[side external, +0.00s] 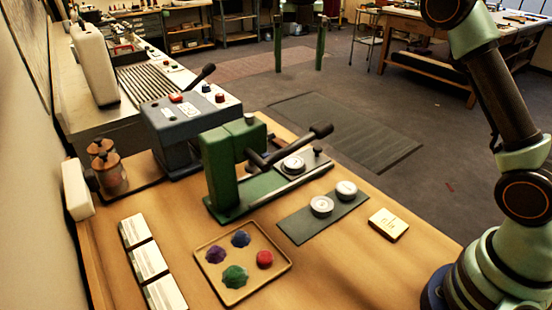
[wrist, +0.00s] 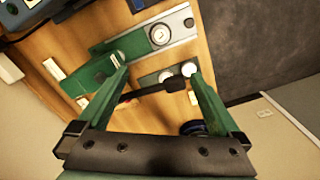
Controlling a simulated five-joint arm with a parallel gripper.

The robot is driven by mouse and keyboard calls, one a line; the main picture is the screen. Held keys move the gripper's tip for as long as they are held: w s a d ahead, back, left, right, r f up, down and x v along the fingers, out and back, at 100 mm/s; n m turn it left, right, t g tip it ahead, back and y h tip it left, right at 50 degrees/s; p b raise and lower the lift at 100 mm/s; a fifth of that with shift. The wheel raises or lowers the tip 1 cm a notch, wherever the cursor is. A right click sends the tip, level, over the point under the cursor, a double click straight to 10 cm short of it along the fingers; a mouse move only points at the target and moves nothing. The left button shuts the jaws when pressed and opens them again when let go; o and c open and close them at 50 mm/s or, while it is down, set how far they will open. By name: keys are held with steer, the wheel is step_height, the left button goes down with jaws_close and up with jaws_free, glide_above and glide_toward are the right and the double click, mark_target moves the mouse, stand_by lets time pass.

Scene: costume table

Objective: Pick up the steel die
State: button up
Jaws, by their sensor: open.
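Two round silvery dies, one at the left (side external: 321,205) and one at the right (side external: 346,190), sit on a dark mat (side external: 295,229) on the wooden table. I cannot tell which is the steel die. A similar disc (side external: 293,163) lies on the green press's (side external: 222,170) bed. In the wrist view, the two mat discs (wrist: 165,76) (wrist: 189,69) show between and beyond my gripper's fingertips (wrist: 158,73). My gripper is open and empty, apart from the dies. It is out of the side external view.
The press's dark lever (side external: 300,144) sticks out above the table behind the dies. A tray (side external: 207,277) of coloured pieces stands in front, and a cream-gold block (side external: 388,224) lies to the right. White cards (side external: 148,262) lie at the left. Bare wood surrounds the mat's front.

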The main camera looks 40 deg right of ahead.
glide_above(294, 162)
steer(key=f, duration=2.1)
steer(key=shift+s+a+f, duration=0.2)
steer(key=shift+f, duration=0.1)
steer(key=shift+w+d+f, duration=0.1)
steer(key=shift+f, duration=1.4)
steer(key=shift+w+d+f, duration=0.1)
steer(key=shift+f, duration=1.35)
steer(key=shift+a, duration=0.1)
steer(key=c, duration=1.5)
jaws_close()
steer(key=shift+r, duration=0.15)
